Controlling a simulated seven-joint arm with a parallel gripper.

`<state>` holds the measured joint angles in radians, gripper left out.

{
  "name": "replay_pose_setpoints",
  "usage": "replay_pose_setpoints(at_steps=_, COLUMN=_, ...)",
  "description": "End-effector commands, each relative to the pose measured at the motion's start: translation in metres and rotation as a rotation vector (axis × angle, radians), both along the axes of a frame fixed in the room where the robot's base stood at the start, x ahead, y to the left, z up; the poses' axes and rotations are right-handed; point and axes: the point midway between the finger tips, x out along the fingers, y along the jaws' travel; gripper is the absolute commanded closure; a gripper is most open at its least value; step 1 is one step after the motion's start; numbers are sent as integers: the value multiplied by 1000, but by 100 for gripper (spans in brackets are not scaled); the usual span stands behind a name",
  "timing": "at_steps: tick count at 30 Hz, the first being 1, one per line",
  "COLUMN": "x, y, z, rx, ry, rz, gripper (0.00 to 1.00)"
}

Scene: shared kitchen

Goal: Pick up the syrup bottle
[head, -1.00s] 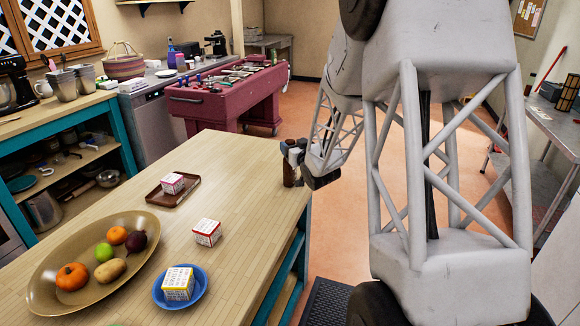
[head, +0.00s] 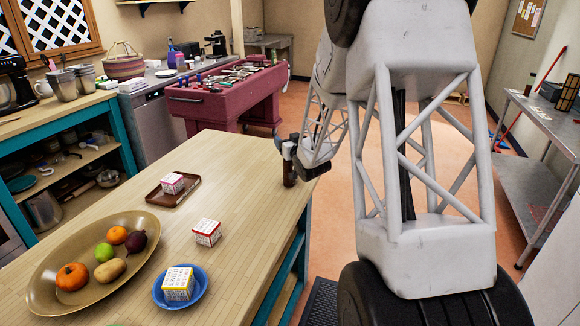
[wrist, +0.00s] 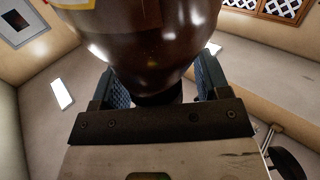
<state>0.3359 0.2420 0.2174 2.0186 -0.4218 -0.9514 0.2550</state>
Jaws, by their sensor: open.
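The syrup bottle, dark brown (head: 289,173), stands at the far right corner of the wooden table (head: 225,160). In the wrist view its glossy brown body (wrist: 150,40) fills the top middle, with a bit of yellow label at the upper left edge. My gripper (head: 287,148) is at the upper part of the bottle. In the wrist view its two blue-grey fingers stand apart, one on each side of the bottle. Contact between fingers and bottle cannot be made out. The bottle's base is small and partly unclear in the head view.
On the table are a brown tray (head: 160,200) with a small box, another box (head: 207,232), a blue plate (head: 190,300) with a box, and a large bowl (head: 45,290) of fruit. The tabletop near the bottle is clear.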

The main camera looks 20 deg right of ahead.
Motion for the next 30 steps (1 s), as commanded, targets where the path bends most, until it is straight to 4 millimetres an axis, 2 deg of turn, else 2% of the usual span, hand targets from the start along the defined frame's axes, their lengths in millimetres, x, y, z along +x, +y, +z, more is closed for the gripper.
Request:
replay_pose_setpoints(at_steps=17, x=0, y=0, z=0, rx=0, ry=0, rz=0, gripper=32)
replay_pose_setpoints(at_steps=30, x=0, y=0, z=0, rx=0, ry=0, rz=0, gripper=100)
